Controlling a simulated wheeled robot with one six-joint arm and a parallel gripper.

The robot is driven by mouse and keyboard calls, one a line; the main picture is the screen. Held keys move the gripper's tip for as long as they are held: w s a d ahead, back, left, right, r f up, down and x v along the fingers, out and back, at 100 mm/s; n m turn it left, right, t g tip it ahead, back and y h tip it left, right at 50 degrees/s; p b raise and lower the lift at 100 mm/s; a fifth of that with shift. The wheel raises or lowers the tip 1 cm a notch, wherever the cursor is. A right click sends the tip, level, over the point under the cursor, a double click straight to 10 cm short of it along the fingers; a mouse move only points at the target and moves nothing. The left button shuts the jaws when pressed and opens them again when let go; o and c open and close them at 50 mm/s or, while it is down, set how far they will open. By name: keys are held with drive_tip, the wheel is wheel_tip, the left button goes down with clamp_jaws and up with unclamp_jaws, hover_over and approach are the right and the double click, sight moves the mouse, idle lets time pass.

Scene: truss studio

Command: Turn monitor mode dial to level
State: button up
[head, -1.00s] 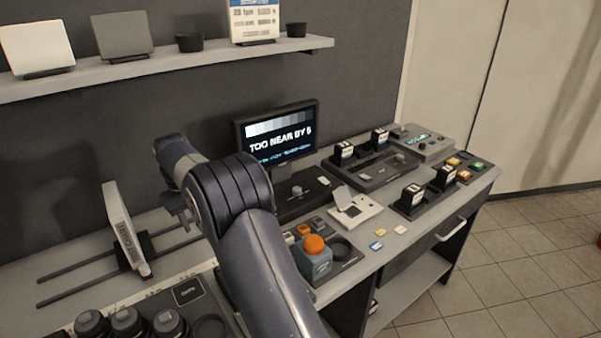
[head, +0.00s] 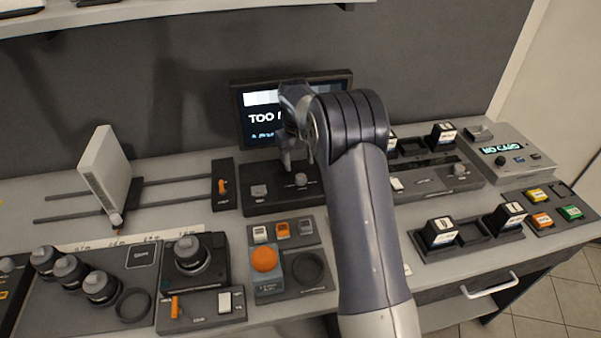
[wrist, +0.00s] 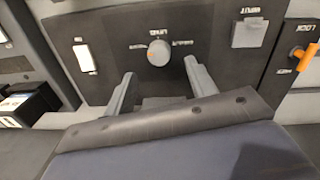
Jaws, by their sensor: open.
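The monitor (head: 262,118) stands at the back of the bench, its screen partly hidden by my arm; "TOO" is readable. The mode dial (head: 301,179) is a small round light-grey knob on the dark panel (head: 256,207) below the screen. It also shows in the wrist view (wrist: 159,52), with small upside-down labels around it that I cannot read surely. My gripper (head: 297,161) is open and points down over the panel. In the wrist view, the fingers (wrist: 161,77) stand apart on either side below the dial, with nothing visibly held between them.
A square grey button (wrist: 249,32) and a white switch (wrist: 85,58) flank the dial. An orange lever (head: 222,187) stands left of the panel. An orange-topped block (head: 265,262) sits in front. Lens-like cylinders (head: 100,286) are at front left; a shelf (head: 180,22) hangs above.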

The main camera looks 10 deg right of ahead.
sight(301, 177)
drive_tip(key=f, duration=0.4)
drive_tip(key=f+p, duration=0.1)
drive_tip(key=f, duration=0.1)
drive_tip(key=shift+d+f, duration=0.1)
drive_tip(key=shift+d, duration=0.15)
drive_tip(key=c, duration=1)
